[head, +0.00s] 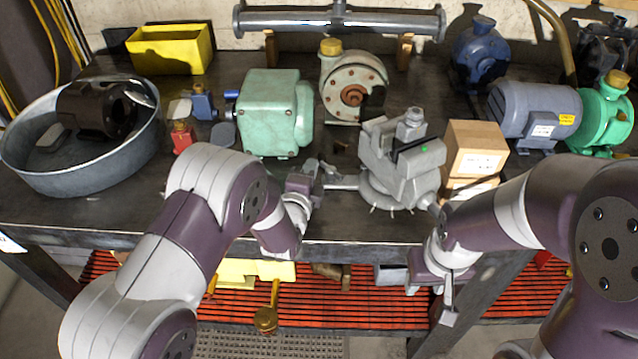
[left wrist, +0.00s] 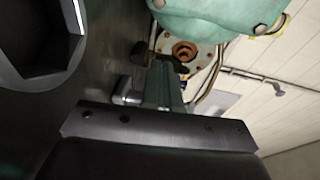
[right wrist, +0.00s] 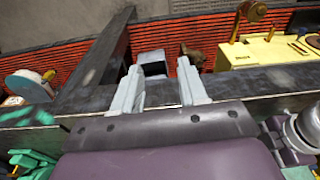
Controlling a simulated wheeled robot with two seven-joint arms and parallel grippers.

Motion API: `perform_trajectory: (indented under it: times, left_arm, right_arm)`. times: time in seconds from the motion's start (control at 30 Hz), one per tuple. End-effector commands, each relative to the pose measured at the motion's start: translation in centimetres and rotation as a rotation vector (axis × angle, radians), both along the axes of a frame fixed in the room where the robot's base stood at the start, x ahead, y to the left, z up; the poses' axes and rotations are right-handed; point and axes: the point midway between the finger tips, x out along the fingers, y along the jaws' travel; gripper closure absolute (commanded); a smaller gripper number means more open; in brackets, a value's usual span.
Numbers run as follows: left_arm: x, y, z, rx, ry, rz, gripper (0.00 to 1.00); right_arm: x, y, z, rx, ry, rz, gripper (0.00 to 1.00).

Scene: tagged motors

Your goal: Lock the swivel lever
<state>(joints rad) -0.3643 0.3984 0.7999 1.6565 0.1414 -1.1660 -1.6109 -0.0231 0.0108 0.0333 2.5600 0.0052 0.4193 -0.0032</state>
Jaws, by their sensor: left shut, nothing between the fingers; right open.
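The grey bench vise (head: 402,165) stands on a round swivel base near the table's front edge. A short grey swivel lever (head: 342,183) sticks out from the left of the base; another short bar (head: 436,208) shows at its right, partly hidden by my right arm. My left gripper (head: 322,172) is shut and empty, just left of the vise by the left lever's outer end; I cannot tell whether they touch. Its closed fingers show in the left wrist view (left wrist: 166,85). My right gripper (head: 430,302) is open and empty, pointing down in front of the table edge. Its spread fingers show in the right wrist view (right wrist: 157,88).
A green motor housing (head: 268,112) and a flanged pump (head: 352,88) stand behind my left gripper. Cardboard boxes (head: 474,150) stand right of the vise. A round metal tub (head: 140,150) is at the left. Below, a red slatted shelf (head: 350,305) holds yellow parts.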

Motion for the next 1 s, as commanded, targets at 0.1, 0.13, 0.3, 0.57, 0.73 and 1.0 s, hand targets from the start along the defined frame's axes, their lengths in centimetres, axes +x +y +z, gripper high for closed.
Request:
perform_trajectory:
  times: [0.1, 0.13, 0.3, 0.57, 0.73, 1.0]
  left_arm:
    - [0.5, 0.0, -0.2, -0.001, -0.002, -0.001, 1.00]
    - [0.7, 0.0, -0.2, -0.001, -0.002, -0.001, 1.00]
    - [1.3, 0.0, -0.2, 0.000, -0.001, -0.001, 1.00]
    - [1.7, -0.1, 0.0, 0.000, 0.000, -0.001, 1.00]
    - [1.7, -0.1, 0.0, 0.000, 0.000, -0.001, 1.00]
    - [1.7, -0.1, 0.0, 0.000, 0.001, -0.001, 1.00]
  right_arm:
    - [0.0, 0.0, -0.8, 0.000, 0.000, 0.000, 0.57]
    - [0.0, 0.0, -1.0, 0.000, 0.000, 0.000, 0.57]
    - [0.0, 0.0, -1.7, 0.000, 0.000, 0.000, 0.57]
    - [0.0, 0.0, -1.9, 0.000, 0.000, 0.000, 0.57]
    - [0.0, 0.0, -1.9, 0.000, 0.000, 0.000, 0.57]
    - [0.0, 0.0, -1.9, 0.000, 0.000, 0.000, 0.57]
